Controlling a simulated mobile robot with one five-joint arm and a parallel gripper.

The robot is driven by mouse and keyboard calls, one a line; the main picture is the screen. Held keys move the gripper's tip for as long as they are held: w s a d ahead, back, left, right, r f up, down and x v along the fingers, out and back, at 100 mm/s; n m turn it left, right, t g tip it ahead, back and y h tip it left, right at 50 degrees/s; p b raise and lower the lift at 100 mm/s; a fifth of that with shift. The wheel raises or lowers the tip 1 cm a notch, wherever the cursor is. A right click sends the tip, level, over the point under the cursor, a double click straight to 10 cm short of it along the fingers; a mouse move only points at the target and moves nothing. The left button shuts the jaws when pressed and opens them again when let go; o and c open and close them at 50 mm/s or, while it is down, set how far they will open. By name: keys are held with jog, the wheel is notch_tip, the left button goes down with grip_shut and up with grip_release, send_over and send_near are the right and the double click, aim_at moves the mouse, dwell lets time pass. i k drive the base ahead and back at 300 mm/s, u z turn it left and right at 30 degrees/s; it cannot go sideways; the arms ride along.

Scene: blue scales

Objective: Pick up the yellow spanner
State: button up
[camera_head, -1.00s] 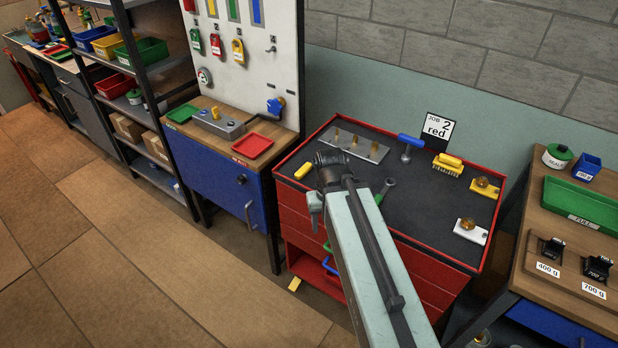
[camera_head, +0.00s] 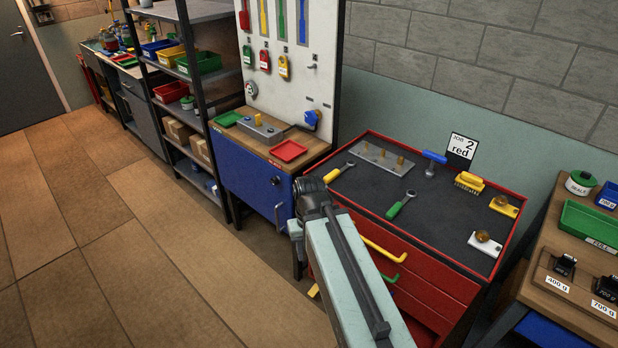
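The yellow spanner (camera_head: 333,175) has a yellow handle and a grey metal end. It lies on the dark top of the red tool cabinet, near its left edge. My arm reaches in from the bottom of the view. My gripper (camera_head: 300,228) is at the arm's far end, just left of the cabinet and nearer the camera than the yellow spanner, apart from it in the picture. The dark wrist hides most of the gripper, so its fingers do not show clearly. A green-handled spanner (camera_head: 398,207) lies to the right on the same top.
The red cabinet's rim (camera_head: 440,257) surrounds its top. A metal plate with pegs (camera_head: 378,158), a blue-handled tool (camera_head: 434,158), a yellow brush (camera_head: 468,182) and a job sign (camera_head: 462,147) stand there. A blue cabinet (camera_head: 250,180) is to the left. Open floor lies at left.

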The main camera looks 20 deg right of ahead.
aim_at(335, 173)
jog(key=u, duration=0.55)
jog(key=i, duration=0.85)
jog(key=u, duration=1.5)
